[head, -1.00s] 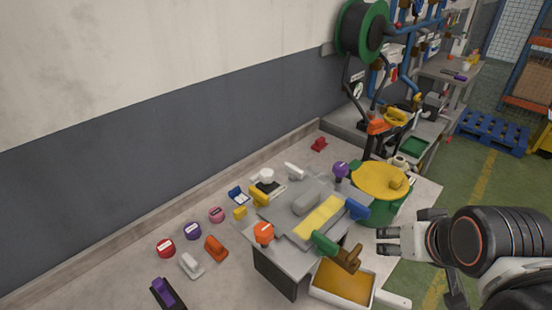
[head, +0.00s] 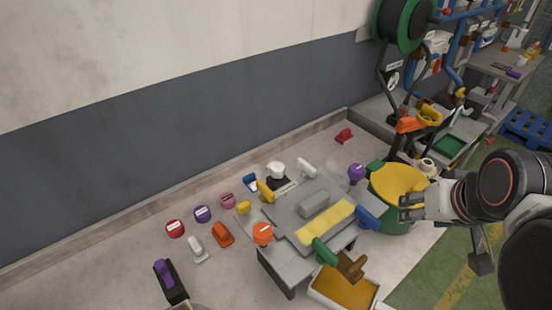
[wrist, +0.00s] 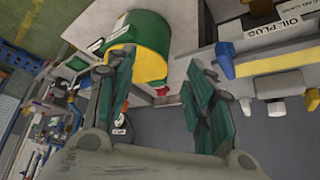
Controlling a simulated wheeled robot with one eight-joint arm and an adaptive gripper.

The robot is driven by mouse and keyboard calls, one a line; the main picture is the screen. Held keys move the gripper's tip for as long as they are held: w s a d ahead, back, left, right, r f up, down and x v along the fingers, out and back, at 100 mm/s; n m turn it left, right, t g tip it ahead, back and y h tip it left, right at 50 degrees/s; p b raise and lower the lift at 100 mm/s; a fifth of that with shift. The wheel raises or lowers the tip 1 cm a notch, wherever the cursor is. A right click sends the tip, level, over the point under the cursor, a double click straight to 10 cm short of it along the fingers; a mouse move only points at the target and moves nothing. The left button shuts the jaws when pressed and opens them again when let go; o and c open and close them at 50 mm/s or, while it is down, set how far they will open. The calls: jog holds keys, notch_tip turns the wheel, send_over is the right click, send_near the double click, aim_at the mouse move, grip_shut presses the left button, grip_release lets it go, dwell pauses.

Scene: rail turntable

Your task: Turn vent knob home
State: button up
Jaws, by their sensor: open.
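No label in the head view is readable, so I cannot tell which knob is the vent knob. Candidates are an orange knob (head: 262,233) at the grey bench's front left corner, a purple knob (head: 356,172) behind it, and a white knob (head: 276,169) on a dark base. My gripper (head: 411,207) is open and empty, in front of the yellow-topped green turntable (head: 392,183). In the wrist view its fingers (wrist: 158,95) are spread with nothing between them.
The grey bench (head: 290,262) has blue, green and yellow handles along its edges. A tray with an orange inside (head: 345,287) stands at its front. In the wrist view an "OIL PLUG" label (wrist: 271,40) is at upper right. A dark grey wall runs behind.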

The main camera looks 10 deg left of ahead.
jog(key=w+a+r+n+g+p, duration=0.1)
jog(key=w+a+r+g+p, duration=0.2)
jog(key=w, duration=0.4)
jog(key=w+a+r+n+p, duration=0.1)
jog(key=w+a+r+p, duration=0.3)
jog(key=w+p, duration=0.15)
jog(key=w+a+r+n+g+p, duration=0.1)
jog(key=w+a+r+g+p, duration=0.2)
jog(key=w, duration=0.5)
jog(key=n+p, duration=0.6)
jog(key=n, duration=1.2)
send_over(275, 167)
jog(key=f+b, duration=0.4)
jog(key=f, duration=0.3)
jog(key=f+b, duration=0.4)
jog(key=f, duration=0.2)
jog(key=shift+s+a+f, duration=0.1)
jog(key=shift+s+f, duration=0.1)
jog(key=shift+f, duration=0.2)
jog(key=shift+w+f+b, duration=0.1)
jog(key=shift+f+b, duration=0.2)
jog(key=shift+f, duration=0.1)
jog(key=c, duration=1.1)
